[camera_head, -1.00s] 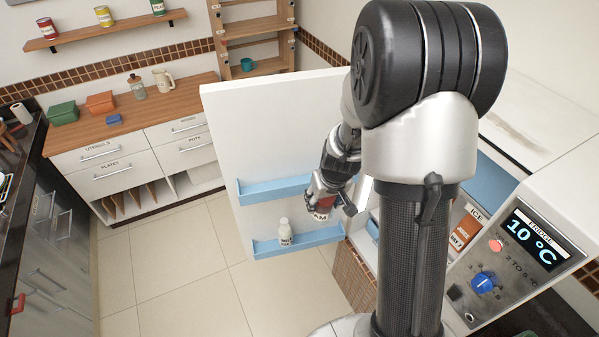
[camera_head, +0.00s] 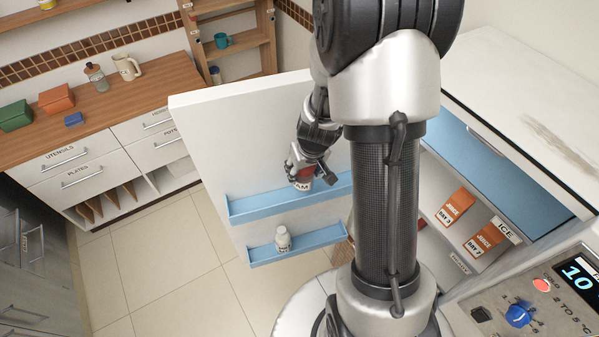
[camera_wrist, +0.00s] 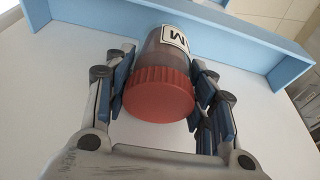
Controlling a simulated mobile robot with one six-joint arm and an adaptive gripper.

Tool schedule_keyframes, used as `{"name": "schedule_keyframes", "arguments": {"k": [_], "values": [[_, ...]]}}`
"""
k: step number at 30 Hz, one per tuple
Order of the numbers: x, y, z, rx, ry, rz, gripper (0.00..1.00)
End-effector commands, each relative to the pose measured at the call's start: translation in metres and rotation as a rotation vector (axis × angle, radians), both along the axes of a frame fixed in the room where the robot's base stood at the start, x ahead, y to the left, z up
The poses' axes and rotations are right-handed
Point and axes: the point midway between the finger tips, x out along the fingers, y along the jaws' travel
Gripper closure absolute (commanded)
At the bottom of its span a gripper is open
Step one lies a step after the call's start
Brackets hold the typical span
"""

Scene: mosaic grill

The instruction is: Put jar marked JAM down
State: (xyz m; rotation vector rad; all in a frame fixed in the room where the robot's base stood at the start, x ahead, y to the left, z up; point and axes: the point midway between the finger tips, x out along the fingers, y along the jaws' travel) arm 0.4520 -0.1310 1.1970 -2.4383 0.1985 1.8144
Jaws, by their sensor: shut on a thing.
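The jar marked JAM (camera_head: 301,180) has a red lid and a white label. My gripper (camera_head: 308,168) is shut on it, in front of the open white fridge door (camera_head: 215,150). In the wrist view the jar's red lid (camera_wrist: 157,95) sits between the two blue-padded fingers, and part of its label shows. The jar is at the upper blue door shelf (camera_head: 265,206), near its back wall side. I cannot tell whether its base touches the shelf. The blue shelf also shows in the wrist view (camera_wrist: 255,45), beyond the jar.
A white bottle (camera_head: 283,240) stands on the lower blue door shelf (camera_head: 325,238). A wooden counter (camera_head: 110,115) with boxes and a jug is at the left. The tiled floor (camera_head: 165,265) below is clear.

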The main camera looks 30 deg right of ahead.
Motion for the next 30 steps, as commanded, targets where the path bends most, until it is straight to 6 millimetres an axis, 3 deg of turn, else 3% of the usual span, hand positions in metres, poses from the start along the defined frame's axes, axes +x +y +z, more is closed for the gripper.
{"name": "schedule_keyframes", "arguments": {"k": [8, 15, 26, 27, 30], "values": [[-0.002, 0.002, -0.017, 0.001, 0.0, -0.003, 0.94], [-0.005, 0.004, -0.047, 0.0, -0.003, -0.008, 0.94], [-0.008, 0.005, -0.048, -0.001, -0.003, -0.009, 0.94], [-0.008, 0.005, -0.048, 0.0, -0.001, -0.009, 0.47], [-0.008, 0.005, -0.048, 0.0, -0.001, -0.01, 0.4]]}}
